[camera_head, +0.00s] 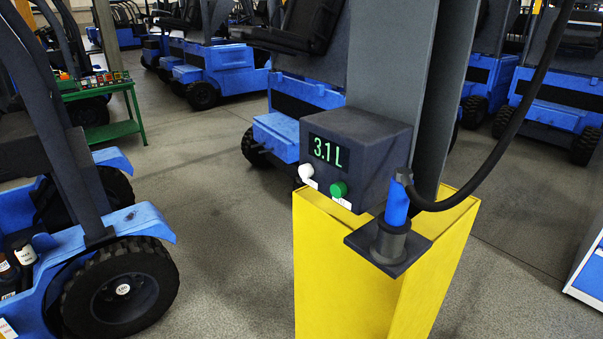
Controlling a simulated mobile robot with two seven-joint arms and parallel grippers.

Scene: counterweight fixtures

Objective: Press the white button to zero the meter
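A dark grey meter box (372,150) is fixed to a grey column above a yellow post guard. Its green display (330,151) reads "3.1 L". The white button (306,172) sticks out on the lower left of the box's front face. A green button (339,189) sits to its right, with a small white label under each. Neither of my grippers shows in the head view, and nothing touches the white button.
A blue nozzle (397,204) stands in a holder on a dark bracket (388,256) right of the box, with a black hose (497,160) arching up right. The yellow guard (345,275) stands below. A blue forklift (85,250) is at left. Grey floor between is clear.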

